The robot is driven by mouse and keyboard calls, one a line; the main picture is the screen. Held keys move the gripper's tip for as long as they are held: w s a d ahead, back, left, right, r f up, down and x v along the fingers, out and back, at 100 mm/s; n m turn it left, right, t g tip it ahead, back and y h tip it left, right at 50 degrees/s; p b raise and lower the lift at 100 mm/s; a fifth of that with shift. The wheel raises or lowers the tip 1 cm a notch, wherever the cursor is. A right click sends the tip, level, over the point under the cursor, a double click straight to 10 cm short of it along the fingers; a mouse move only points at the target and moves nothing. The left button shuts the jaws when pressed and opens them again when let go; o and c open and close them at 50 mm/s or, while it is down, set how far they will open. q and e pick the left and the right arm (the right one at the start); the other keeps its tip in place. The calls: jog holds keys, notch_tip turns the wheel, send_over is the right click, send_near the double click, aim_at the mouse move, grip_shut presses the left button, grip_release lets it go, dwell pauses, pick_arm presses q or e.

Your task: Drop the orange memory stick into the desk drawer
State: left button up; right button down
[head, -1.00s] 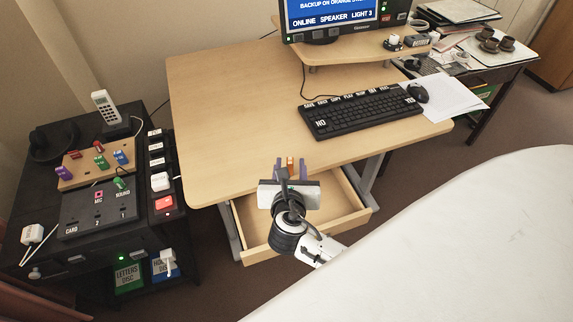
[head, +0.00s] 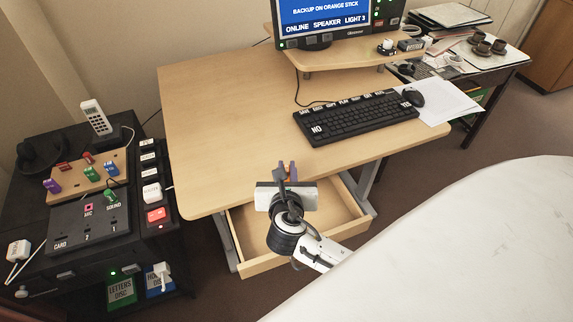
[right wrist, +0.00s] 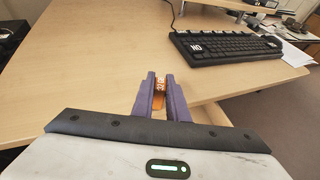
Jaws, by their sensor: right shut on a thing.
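My right gripper (head: 287,171) has its purple fingers shut on the orange memory stick (right wrist: 159,92). The stick shows between the fingertips in the right wrist view, and the fingers hide most of it in the head view. In the head view the gripper is by the desk's front edge, above the back part of the open desk drawer (head: 337,205). The drawer is pulled out under the desktop, and the part of its inside that shows looks empty. My arm and wrist cover its middle. My left gripper is not in view.
The desktop (head: 220,110) overhangs the drawer's back. A black cabinet with a switch panel (head: 90,220) stands at left. A white surface (head: 470,240) fills the lower right.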

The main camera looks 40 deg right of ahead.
aim_at(287, 168)
notch_tip(287, 168, up, 10)
jog(key=shift+p, duration=1.15)
jog(key=s+a+r+n+t+y, duration=0.1)
jog(key=s+a+r, duration=0.8)
jog(key=r, duration=0.2)
jog(key=shift+s+a+r, duration=0.25)
jog(key=shift+a+r, duration=0.15)
jog(key=shift+n, duration=0.3)
